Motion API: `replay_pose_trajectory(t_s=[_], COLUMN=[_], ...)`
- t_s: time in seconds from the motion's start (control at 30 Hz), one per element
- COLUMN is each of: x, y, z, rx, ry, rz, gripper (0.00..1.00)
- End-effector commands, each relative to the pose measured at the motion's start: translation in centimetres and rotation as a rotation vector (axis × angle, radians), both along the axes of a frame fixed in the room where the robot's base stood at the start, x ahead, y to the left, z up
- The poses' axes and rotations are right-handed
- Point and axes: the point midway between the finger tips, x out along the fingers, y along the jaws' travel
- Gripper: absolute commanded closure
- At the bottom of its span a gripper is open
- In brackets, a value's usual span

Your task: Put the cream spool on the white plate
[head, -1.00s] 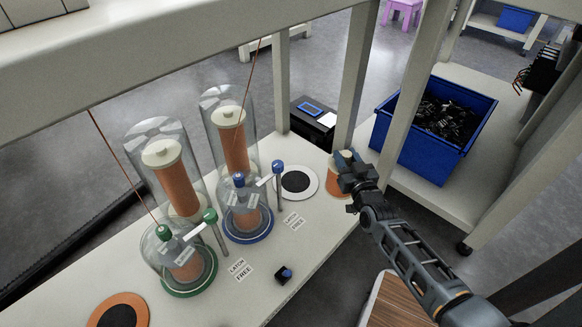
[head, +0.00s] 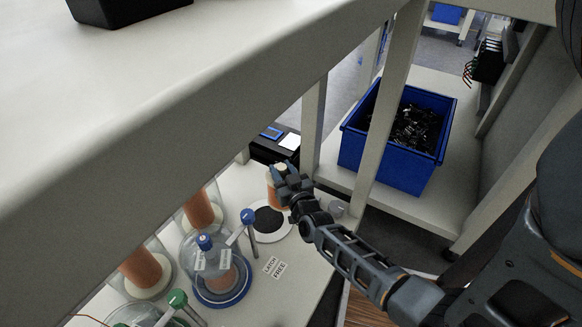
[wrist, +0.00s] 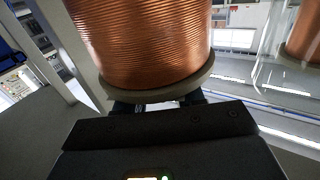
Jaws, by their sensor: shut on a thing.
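The cream spool (head: 273,196), wound with copper-orange wire, is held upright in my gripper (head: 288,177). Its cream top shows between the fingers. In the wrist view the copper winding (wrist: 145,45) and a cream flange (wrist: 165,92) fill the upper middle, with the dark fingers under the flange. The white plate (head: 286,227) is a white ring with a black centre, lying on the bench. In the head view the spool overlaps the plate's far edge. The gap between the spool's bottom and the plate cannot be told.
A blue-based clear dome (head: 213,265) with a blue-topped post (head: 247,216) stands left of the plate; a green-topped post (head: 177,299) is nearer. A pale shelf beam (head: 200,130) crosses above. A blue bin (head: 390,160) stands right, behind an upright post. A small grey round object (head: 338,208) sits right of my gripper.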

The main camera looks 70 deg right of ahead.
Motion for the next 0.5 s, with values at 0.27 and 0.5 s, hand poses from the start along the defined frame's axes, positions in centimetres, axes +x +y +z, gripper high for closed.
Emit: replay_pose_trajectory(t_s=[0.27, 0.5], x=[3.5, 4.7], y=[2.7, 3.7], z=[-2.4, -3.2], rx=[-0.004, -0.005], ry=[-0.008, -0.006], rz=[-0.001, -0.002], gripper=[1.00, 1.00])
